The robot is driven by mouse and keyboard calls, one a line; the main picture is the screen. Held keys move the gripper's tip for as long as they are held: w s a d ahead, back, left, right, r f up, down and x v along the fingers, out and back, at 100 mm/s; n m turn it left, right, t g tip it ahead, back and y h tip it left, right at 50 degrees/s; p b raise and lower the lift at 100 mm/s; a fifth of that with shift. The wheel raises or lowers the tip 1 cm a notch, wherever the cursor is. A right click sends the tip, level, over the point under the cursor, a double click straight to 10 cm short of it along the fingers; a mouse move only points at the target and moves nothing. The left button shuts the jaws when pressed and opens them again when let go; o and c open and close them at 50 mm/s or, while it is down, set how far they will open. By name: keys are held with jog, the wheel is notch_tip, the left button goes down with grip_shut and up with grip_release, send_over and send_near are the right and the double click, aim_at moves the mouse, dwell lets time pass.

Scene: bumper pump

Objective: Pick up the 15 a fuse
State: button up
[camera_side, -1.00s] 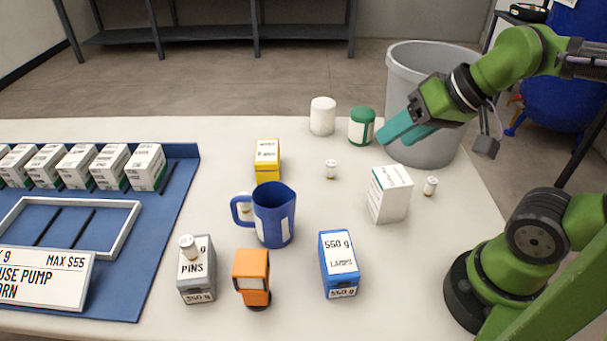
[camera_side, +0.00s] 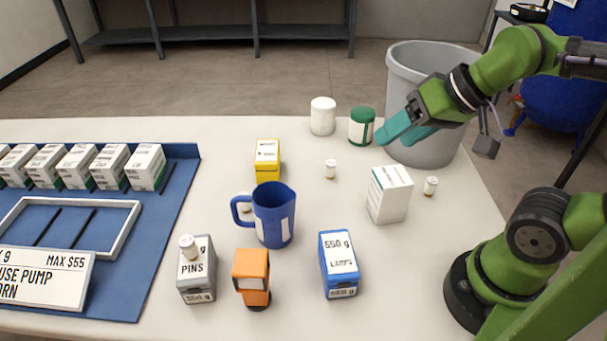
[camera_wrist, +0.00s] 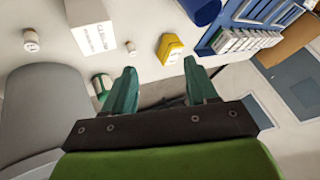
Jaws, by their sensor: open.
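Several small white fuse-like cylinders stand about, their markings too small to read. One cylinder (camera_side: 330,169) stands in the open middle of the table and also shows in the wrist view (camera_wrist: 131,48). Another cylinder (camera_side: 430,186) is right of the white box, also in the wrist view (camera_wrist: 31,38). A third (camera_side: 188,247) stands on the grey PINS box (camera_side: 197,281), and one more (camera_side: 245,206) is partly hidden behind the blue mug. I cannot tell which is 15 A. My gripper (camera_side: 401,133) is open and empty above the far right of the table; it also shows in the wrist view (camera_wrist: 160,84).
A blue mug (camera_side: 274,215), white box (camera_side: 389,195), yellow box (camera_side: 267,160), blue box (camera_side: 339,264) and orange object (camera_side: 252,275) stand around. A green jar (camera_side: 361,126) and white jar (camera_side: 322,116) are at the back. A grey bin (camera_side: 425,70) stands beyond. A blue tray (camera_side: 165,222) is left.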

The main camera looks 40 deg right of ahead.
notch_tip(320, 180, down, 2)
jog(key=w+a+g, duration=0.1)
jog(key=a+g, duration=0.1)
jog(key=m+g+h, duration=0.1)
jog(key=m+h, duration=0.1)
jog(key=h, duration=0.2)
send_near(332, 164)
jog(key=x, duration=0.6)
jog(key=shift+w+a, duration=0.2)
jog(key=shift+w, duration=0.1)
jog(key=shift+s+x, duration=0.15)
jog(key=shift+x, duration=1.2)
jog(key=shift+s+x, duration=0.15)
jog(key=shift+x, duration=1.2)
jog(key=shift+d+f, duration=0.1)
jog(key=shift+d, duration=0.1)
jog(key=shift+c, duration=0.3)
grip_shut()
